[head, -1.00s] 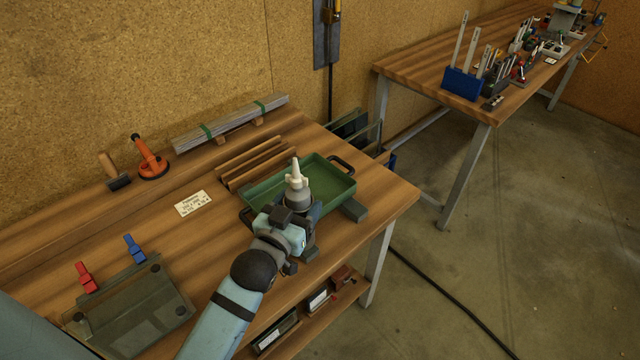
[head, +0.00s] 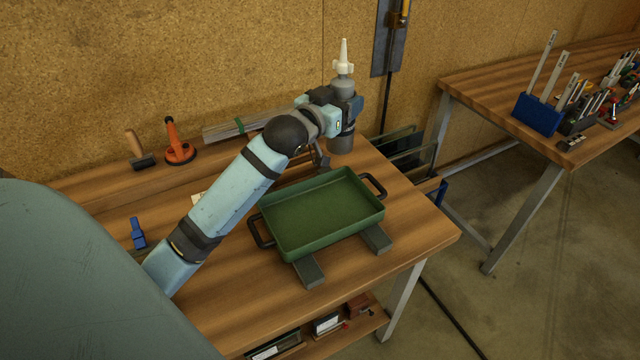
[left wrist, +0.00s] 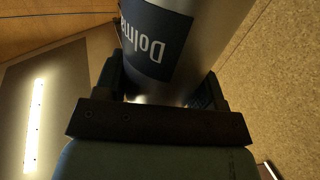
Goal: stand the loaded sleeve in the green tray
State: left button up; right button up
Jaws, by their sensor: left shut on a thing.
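My left gripper (head: 338,103) is shut on the loaded sleeve, an upright grey cylinder (head: 341,142) topped by a white pointed nozzle (head: 343,58). It holds the sleeve behind the green tray, near the bench's back right side. In the left wrist view the jaws grip the sleeve's grey body (left wrist: 217,35), which has a dark label with partly cut-off white letters. The green tray (head: 322,257) is empty, with a black handle at each end. Whether the sleeve's foot touches anything is unclear. My right gripper is not in view.
Grey blocks (head: 309,272) show under the tray's front edge. An orange suction lifter (head: 179,150), a wooden-handled roller (head: 138,150) and a strapped bundle of strips (head: 222,131) lie along the back. A blue clamp (head: 138,233) is at left. The bench's front right is bare.

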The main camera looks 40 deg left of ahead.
pick_arm(q)
jog(key=shift+w+a+r, duration=0.2)
jog(key=shift+a+r, duration=0.2)
jog(key=shift+r, duration=0.1)
jog(key=shift+w+a+f, duration=0.1)
jog(key=shift+a, duration=0.05)
notch_tip(320, 180, down, 19)
jog(key=shift+f, duration=0.15)
jog(key=shift+f, duration=0.15)
jog(key=o, duration=1.2)
jog(key=shift+o, duration=0.2)
